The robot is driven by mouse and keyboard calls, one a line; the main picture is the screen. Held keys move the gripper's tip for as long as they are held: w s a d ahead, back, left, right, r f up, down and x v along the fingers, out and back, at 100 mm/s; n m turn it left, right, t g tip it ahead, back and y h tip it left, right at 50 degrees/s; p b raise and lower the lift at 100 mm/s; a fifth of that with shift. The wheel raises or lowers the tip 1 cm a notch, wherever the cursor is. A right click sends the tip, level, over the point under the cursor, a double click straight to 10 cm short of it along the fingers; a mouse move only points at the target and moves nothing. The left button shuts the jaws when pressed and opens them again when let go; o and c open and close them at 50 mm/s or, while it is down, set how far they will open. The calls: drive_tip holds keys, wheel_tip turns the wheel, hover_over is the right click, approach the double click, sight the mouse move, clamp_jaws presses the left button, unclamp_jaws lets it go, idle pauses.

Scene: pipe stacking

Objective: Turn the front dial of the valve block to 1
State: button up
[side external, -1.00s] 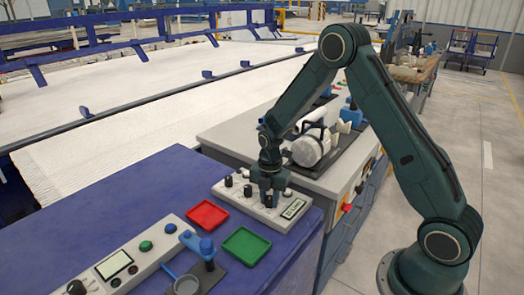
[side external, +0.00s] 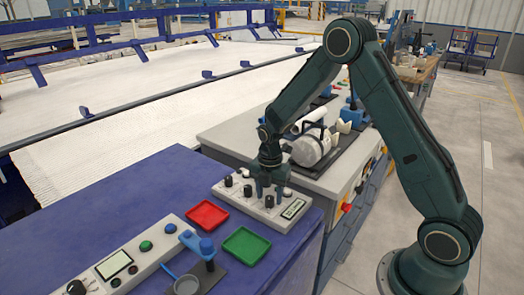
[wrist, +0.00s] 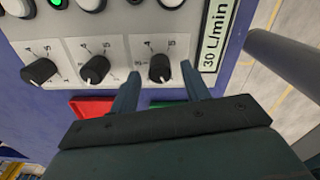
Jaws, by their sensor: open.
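The valve block (side external: 225,194) is a pale panel on the blue bench, with three black dials in a row and a small display. In the wrist view the dial nearest the display (wrist: 160,68) sits between the two fingers of my gripper (wrist: 160,73), with a gap on each side. The middle dial (wrist: 95,69) and the far dial (wrist: 40,72) lie to its left. White pointer marks and printed numbers show, but I cannot read the settings surely. In the side view my gripper (side external: 269,194) is open, pointing down just above that dial.
The display (wrist: 216,33) reads 30 L/min. White buttons and a green light (wrist: 141,2) line the panel. A red tray (side external: 207,215) and a green tray (side external: 246,245) lie in front of the block. A grey cabinet with a white cylinder (side external: 311,149) stands behind.

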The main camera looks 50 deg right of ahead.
sight(270, 198)
wheel_tip(270, 198, up, 12)
idle(0.6)
drive_tip(key=shift+r, duration=0.15)
drive_tip(key=s+a+r+m+t, duration=0.3)
drive_tip(key=s+a+r+m, duration=0.2)
drive_tip(key=s+r+m, duration=0.65)
drive_tip(key=s+a+r+m+t, duration=0.1)
drive_tip(key=s+m, duration=0.3)
drive_tip(key=s, duration=0.3)
drive_tip(key=s+a+r+m+t, duration=0.1)
drive_tip(key=s+a+m, duration=0.1)
drive_tip(key=s+m, duration=0.3)
drive_tip(key=shift+s+r+t, duration=0.25)
drive_tip(key=shift+s+t, duration=0.05)
drive_tip(key=shift+s, duration=0.8)
drive_tip(key=shift+w, duration=0.1)
